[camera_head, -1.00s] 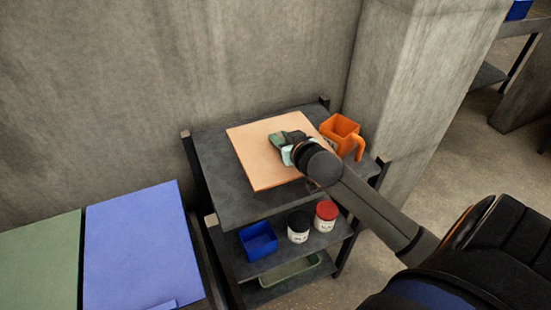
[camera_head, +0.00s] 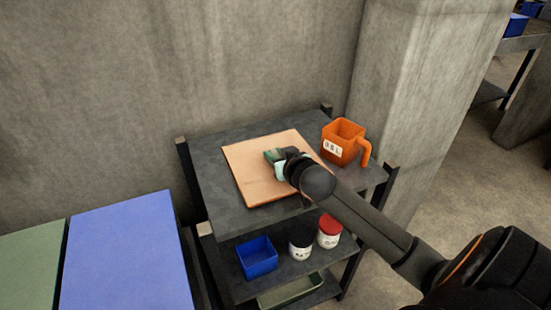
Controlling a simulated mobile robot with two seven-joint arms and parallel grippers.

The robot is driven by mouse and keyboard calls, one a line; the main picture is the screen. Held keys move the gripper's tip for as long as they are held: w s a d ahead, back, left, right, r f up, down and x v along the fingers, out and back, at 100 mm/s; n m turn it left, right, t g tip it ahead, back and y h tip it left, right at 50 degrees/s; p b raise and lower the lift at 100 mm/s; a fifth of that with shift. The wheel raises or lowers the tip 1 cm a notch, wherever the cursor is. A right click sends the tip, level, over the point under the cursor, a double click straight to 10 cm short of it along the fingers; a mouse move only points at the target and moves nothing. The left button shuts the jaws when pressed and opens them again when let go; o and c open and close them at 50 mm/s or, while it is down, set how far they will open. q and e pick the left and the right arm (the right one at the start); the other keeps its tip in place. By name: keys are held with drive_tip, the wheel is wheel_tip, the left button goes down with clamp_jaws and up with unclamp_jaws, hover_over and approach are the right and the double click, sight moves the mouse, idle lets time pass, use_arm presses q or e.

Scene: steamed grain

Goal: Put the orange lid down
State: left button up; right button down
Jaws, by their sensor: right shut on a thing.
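The orange lid (camera_head: 254,163) is a flat, light orange square panel over the top shelf of a dark grey rack. My right gripper (camera_head: 274,158) is over the middle of the lid and shut, with its wrist and arm coming in from the lower right. The gripper hides the part of the lid that it grips. The lid looks level and lies on or very close above the shelf; I cannot tell whether it touches. My left gripper is not in view.
An orange handled cup (camera_head: 343,142) stands right of the lid on the top shelf (camera_head: 218,192). Below are a blue bin (camera_head: 257,258), a black-lidded jar (camera_head: 300,247), a red-lidded jar (camera_head: 329,231) and a green tray (camera_head: 290,290). Blue (camera_head: 125,255) and green (camera_head: 30,265) panels lie at lower left.

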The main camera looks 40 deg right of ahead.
drive_tip(key=c, duration=1.1)
unclamp_jaws()
drive_tip(key=shift+f, duration=0.1)
drive_tip(key=shift+c, duration=0.2)
drive_tip(key=o, duration=0.5)
drive_tip(key=shift+c, duration=0.2)
